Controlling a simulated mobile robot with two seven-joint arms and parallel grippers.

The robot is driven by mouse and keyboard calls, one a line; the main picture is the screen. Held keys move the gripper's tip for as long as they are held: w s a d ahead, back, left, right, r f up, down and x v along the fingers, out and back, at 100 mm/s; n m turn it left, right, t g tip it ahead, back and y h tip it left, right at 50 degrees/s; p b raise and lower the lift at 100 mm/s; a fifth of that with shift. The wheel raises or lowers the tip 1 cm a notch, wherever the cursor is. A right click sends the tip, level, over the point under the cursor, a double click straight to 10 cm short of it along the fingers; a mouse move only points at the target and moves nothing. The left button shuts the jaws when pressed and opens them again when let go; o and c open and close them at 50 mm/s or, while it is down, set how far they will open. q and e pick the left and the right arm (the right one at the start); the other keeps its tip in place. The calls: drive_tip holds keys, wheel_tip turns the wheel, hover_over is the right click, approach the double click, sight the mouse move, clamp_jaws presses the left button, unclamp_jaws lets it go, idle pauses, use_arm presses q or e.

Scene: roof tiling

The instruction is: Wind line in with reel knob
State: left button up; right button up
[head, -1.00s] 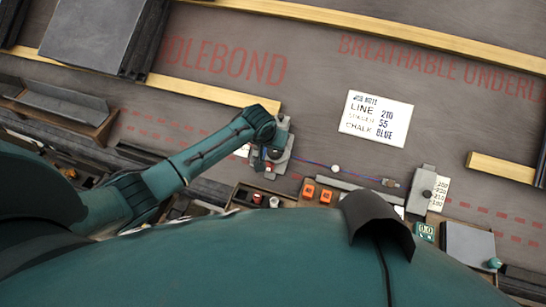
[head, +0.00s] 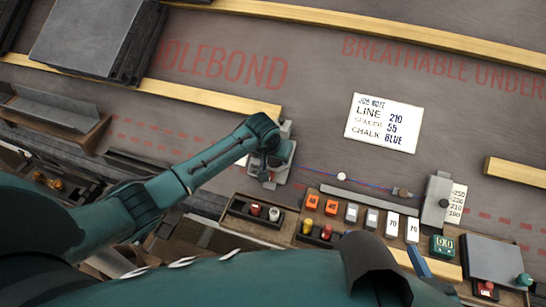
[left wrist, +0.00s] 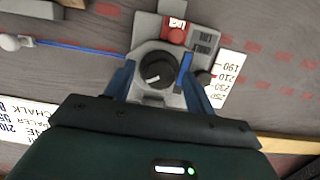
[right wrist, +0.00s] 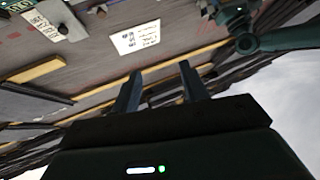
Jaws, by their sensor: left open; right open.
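The reel (head: 284,158) is a grey unit at the bench's middle, partly hidden under my left arm in the head view. Its round dark knob (left wrist: 160,75) with a white mark shows in the left wrist view. My left gripper (left wrist: 157,66) is open, with one blue finger on each side of the knob; I cannot tell whether they touch it. My right gripper (right wrist: 162,82) is open and empty, apart from the bench.
A job note (head: 384,123) reads line 210, spacer 55, chalk blue. A number card (left wrist: 228,78) lies beside the reel. A grey block (head: 437,200) with a knob stands at right. Trays of caps and numbered blocks (head: 391,222) line the front. Wooden battens (head: 215,97) cross the grey underlay.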

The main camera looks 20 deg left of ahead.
use_arm(q)
drive_tip(key=shift+c, duration=0.3)
drive_tip(key=c, duration=0.9)
drive_tip(key=shift+r+p, duration=0.1)
drive_tip(key=shift+p, duration=0.3)
